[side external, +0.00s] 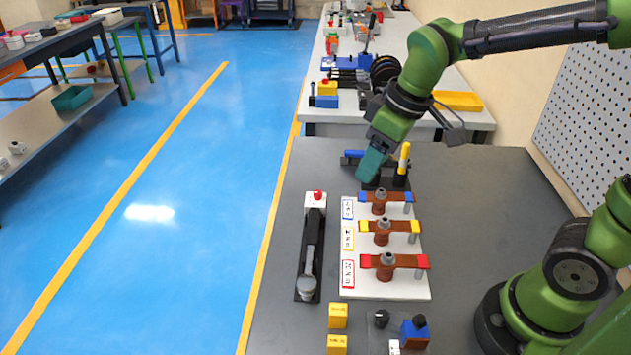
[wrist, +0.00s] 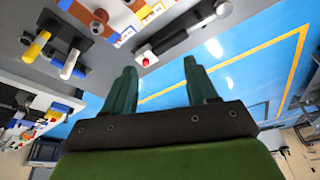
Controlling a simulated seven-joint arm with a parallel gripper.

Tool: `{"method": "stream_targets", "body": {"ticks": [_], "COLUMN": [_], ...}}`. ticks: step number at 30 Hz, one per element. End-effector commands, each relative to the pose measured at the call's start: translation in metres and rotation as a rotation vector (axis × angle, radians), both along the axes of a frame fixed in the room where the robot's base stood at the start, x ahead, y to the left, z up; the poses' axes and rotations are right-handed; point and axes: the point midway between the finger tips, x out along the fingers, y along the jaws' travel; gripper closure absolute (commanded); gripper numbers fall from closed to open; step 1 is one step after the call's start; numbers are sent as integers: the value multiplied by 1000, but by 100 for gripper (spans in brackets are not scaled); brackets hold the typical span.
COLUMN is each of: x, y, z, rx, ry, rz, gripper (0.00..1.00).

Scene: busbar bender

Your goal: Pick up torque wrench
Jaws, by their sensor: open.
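The torque wrench (side external: 309,257) lies lengthwise in a narrow black holder left of the white board, its round silver head toward the near end. A white block with a red knob (side external: 317,196) sits at the holder's far end. In the wrist view the wrench (wrist: 195,32) shows at the top, beyond the fingertips, with the red knob (wrist: 146,61) nearer. My gripper (side external: 365,172) is raised near the board's far edge, to the right of and beyond the wrench. In the wrist view its teal fingers (wrist: 160,66) are apart with nothing between them.
The white board (side external: 387,291) carries copper bars with blue, yellow and red ends. A dark stand with a yellow-handled tool (side external: 403,158) is close to my gripper. The right tabletop is clear.

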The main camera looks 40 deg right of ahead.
Motion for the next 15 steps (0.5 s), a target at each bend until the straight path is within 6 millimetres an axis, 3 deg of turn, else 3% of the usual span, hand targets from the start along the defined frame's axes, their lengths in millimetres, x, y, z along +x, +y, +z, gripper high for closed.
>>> {"method": "stream_targets", "body": {"ticks": [1,6,11,15], "x": [15,54,82,99], "y": [9,32,49,56], "z": [-8,-27,-42,-42], "rx": [-50,-182,-255,-301], "ry": [34,92,114,96], "rz": [158,718,1222,1601], "gripper": [43,43,43,43]}}
